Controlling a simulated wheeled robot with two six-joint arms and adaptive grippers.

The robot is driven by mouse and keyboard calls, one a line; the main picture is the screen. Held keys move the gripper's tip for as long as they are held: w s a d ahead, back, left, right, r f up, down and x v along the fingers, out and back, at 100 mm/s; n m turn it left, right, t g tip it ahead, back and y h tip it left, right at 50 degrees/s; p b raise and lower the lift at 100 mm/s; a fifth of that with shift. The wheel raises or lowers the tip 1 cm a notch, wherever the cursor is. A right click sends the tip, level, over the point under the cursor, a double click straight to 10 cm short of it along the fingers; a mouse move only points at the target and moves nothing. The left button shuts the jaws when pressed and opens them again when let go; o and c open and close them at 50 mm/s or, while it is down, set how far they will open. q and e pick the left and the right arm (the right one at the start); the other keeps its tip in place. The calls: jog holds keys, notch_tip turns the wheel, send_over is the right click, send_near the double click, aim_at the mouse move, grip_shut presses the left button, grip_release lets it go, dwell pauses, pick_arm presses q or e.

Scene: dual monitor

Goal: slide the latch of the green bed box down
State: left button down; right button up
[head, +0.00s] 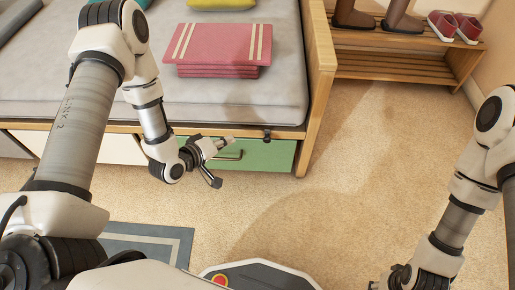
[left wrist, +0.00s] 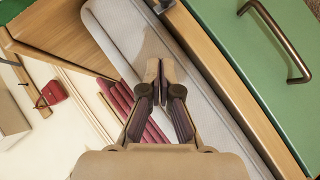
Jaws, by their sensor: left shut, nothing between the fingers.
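The green bed box (head: 262,154) is the green drawer front under the bed's right end, and its bronze bar handle (left wrist: 285,42) shows in the left wrist view. The small dark latch (head: 267,135) sits on the wooden rail above the box. In the left wrist view the dark piece at the top edge of the rail (left wrist: 160,5) appears to be this latch, partly cut off. My left gripper (head: 231,140) is in front of the box, left of the latch and apart from it. In the left wrist view its fingertips (left wrist: 161,69) are together and empty.
A grey mattress (head: 270,95) bears a stack of red folded cloths (head: 217,47) and a yellow cushion (head: 221,3). A wooden shoe rack (head: 400,62) stands beyond at the right. My right arm's end (head: 400,278) is partly cut off. The carpet (head: 360,150) between is clear.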

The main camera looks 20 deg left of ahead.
pick_arm(q)
jog(key=shift+f, duration=0.5)
pick_arm(e)
jog(key=shift+f, duration=0.65)
pick_arm(q)
jog(key=b, duration=0.5)
send_near(266, 135)
jog(key=w+a, duration=0.2)
jog(key=w, duration=0.1)
jog(key=d+f, duration=0.1)
jog(key=w+d+f+b, duration=0.1)
jog(key=d, duration=0.1)
jog(key=shift+w+d+f, duration=0.15)
jog(key=shift+f, duration=0.05)
jog(key=shift+d, duration=0.15)
pick_arm(e)
notch_tip(266, 135, down, 6)
jog(key=shift+f, duration=0.2)
